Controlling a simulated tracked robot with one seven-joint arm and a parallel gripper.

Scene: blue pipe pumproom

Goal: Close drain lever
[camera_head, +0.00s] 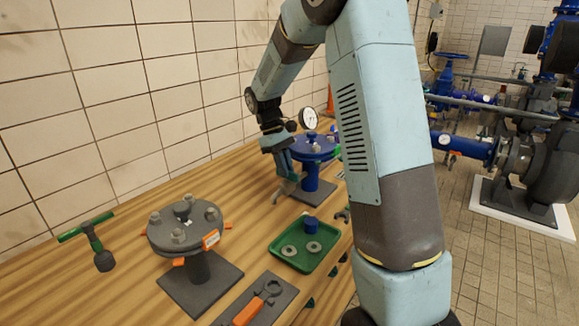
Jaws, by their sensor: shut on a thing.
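My gripper (285,175) is down at the left side of a blue flanged fitting (312,148) on the wooden bench. It is shut on a small grey lever-like piece (280,197) that sticks out below the fingers. The piece is small and partly covered by my gripper, so I cannot tell for sure that it is the drain lever or how it is turned. The blue fitting stands upright on a post and carries a round white gauge (309,118). My arm hides part of its right side.
A grey flange with bolts and orange tags (186,228) stands front left. Near it are a green-handled tool (95,246), a green tray (298,258) with washers and a blue piece, and an orange-handled wrench (257,305). A tiled wall (110,100) runs behind the bench.

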